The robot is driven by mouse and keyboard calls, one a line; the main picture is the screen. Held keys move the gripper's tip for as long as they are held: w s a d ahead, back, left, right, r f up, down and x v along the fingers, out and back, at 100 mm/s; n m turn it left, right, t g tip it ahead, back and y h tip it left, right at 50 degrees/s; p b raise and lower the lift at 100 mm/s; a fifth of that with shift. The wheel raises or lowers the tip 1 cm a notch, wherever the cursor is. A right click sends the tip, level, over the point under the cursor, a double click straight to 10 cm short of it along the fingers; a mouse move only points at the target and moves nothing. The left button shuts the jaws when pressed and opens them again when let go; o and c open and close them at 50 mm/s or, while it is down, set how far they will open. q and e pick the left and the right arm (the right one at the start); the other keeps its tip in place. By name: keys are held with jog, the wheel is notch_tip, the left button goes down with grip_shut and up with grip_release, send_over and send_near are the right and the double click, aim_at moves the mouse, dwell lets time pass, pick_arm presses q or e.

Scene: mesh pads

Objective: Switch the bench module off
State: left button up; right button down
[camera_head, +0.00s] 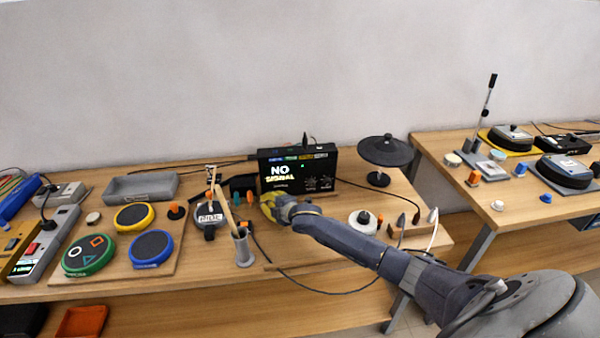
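A black bench module (318,170) stands at the back of the near table, its front showing "NO SIGNAL" in lit letters, with a small green light and small controls on the right part of its face. My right arm reaches in from the lower right. Its yellow-tipped gripper (268,207) is in front of the module's lower left corner, close to small orange and teal pieces there. The fingers are small and partly hidden, so their opening and any contact are unclear. My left gripper is out of view.
A grey cup with sticks (243,248) stands just left of my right gripper. A black disc on a stand (386,151) is right of the module. Round pads (152,248) lie on a board at left. A white round piece (362,222) sits behind my forearm. Cables cross the table.

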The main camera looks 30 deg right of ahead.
jog(key=shift+w+d, duration=0.2)
jog(key=shift+w, duration=0.15)
dwell(0.6)
jog(key=shift+s+a, duration=0.1)
jog(key=shift+s, duration=0.05)
jog(key=shift+s+a, duration=0.25)
jog(key=shift+s, duration=0.4)
jog(key=shift+s+a, duration=0.35)
jog(key=shift+s, duration=0.55)
jog(key=shift+s+a, duration=0.4)
jog(key=shift+s, duration=0.55)
jog(key=shift+s+a, duration=0.35)
jog(key=shift+s, duration=0.55)
dwell(0.3)
